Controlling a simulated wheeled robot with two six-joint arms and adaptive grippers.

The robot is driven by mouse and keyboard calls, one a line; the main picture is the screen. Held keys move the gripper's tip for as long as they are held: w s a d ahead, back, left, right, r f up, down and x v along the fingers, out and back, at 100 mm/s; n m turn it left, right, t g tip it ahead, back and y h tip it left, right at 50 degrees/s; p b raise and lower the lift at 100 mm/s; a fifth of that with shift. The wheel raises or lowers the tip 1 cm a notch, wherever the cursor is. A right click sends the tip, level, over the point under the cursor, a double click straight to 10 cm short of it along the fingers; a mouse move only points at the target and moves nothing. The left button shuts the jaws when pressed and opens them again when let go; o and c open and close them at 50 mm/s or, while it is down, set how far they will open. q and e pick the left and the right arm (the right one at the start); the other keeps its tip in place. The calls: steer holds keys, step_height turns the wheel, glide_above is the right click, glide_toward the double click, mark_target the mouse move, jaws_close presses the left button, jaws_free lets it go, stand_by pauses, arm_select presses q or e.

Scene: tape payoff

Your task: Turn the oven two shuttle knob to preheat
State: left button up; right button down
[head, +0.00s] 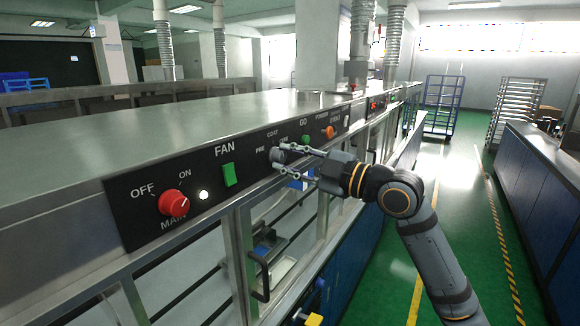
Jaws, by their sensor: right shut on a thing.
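A dark knob (276,155) sits on the black control panel, with the labels PRE on its left, COAT above it and a third partly hidden label on its right. My right gripper (283,158) reaches in from the right and is shut on this knob. Its fingers cover part of the knob, and I cannot tell which label the knob points to. My left gripper is not in view.
The black panel (143,212) also bears a red main knob (173,203), a lit white lamp (204,195), a green FAN switch (229,174), a green GO button (306,140) and an orange button (327,132). A door handle (262,280) juts out below. The green aisle floor (455,230) on the right is clear.

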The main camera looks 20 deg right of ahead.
steer(key=n+b, duration=0.1)
steer(key=n, duration=0.3)
steer(key=shift+f+n+b, duration=0.15)
steer(key=shift+n+b, duration=0.25)
steer(key=shift+n+y+b, duration=0.3)
steer(key=shift+n+b, duration=0.3)
steer(key=shift+n, duration=1.4)
steer(key=c, duration=1)
jaws_free()
steer(key=shift+c, duration=0.2)
